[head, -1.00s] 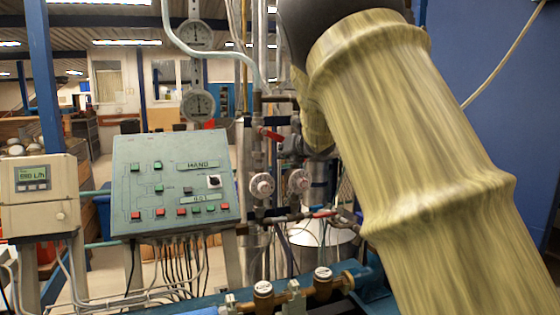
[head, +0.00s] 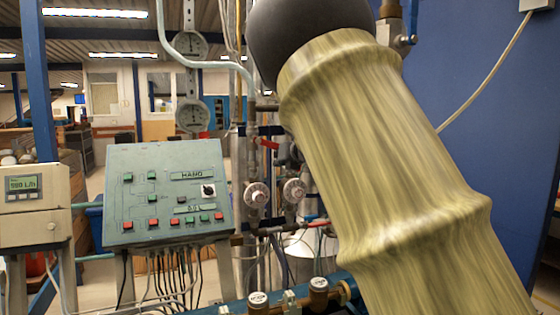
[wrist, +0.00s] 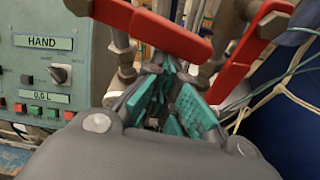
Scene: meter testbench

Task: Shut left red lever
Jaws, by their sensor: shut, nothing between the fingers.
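In the wrist view the left red lever (wrist: 155,28) slants from the upper left down to the right, across a metal pipe. My gripper (wrist: 172,92), with teal finger pads, is shut and empty just below this lever. I cannot tell whether the fingers touch it. A second red lever (wrist: 236,62) stands to the right, slanting up to the upper right. In the head view my arm hides my gripper. Two small red levers show there, one higher on the pipes (head: 268,143) and one lower (head: 317,222). I cannot match them surely to the wrist view.
A green-grey control panel (head: 168,160) with buttons and a knob stands left of the pipes, beside a flow meter box (head: 32,205). Round white-faced valves (head: 257,195) and several thin cables crowd the pipework. A blue wall (head: 480,100) is at the right.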

